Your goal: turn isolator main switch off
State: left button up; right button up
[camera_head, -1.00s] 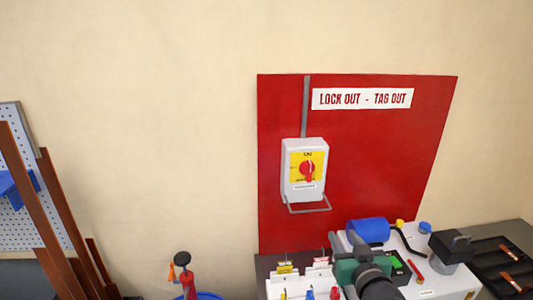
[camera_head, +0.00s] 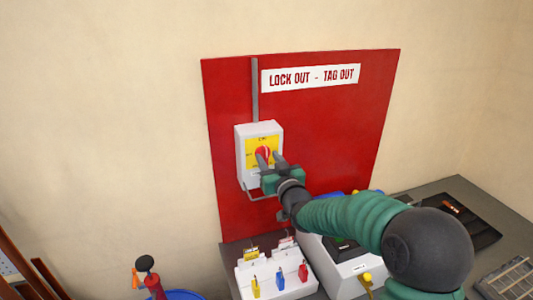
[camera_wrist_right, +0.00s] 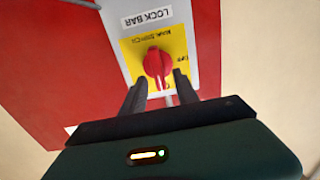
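The isolator switch box (camera_head: 245,140) is white and is mounted on the red lock-out board. Its red rotary knob (camera_head: 262,155) sits on a yellow plate and also shows in the right wrist view (camera_wrist_right: 156,64). My right gripper (camera_head: 270,160) is at the box, in front of the knob. In the right wrist view its fingers (camera_wrist_right: 160,84) are apart, one on each side of the knob's near end, with no clear contact visible. Part of the box is hidden by the gripper in the head view. My left gripper is out of view.
The red board (camera_head: 330,125) bears a white "LOCK OUT - TAG OUT" sign (camera_head: 311,78). Below stand a white holder with coloured tags (camera_head: 270,285) and a white machine (camera_head: 345,275). The wall at left is bare.

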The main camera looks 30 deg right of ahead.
jog(key=shift+x, duration=0.9)
jog(key=shift+d+r, duration=0.1)
grip_shut()
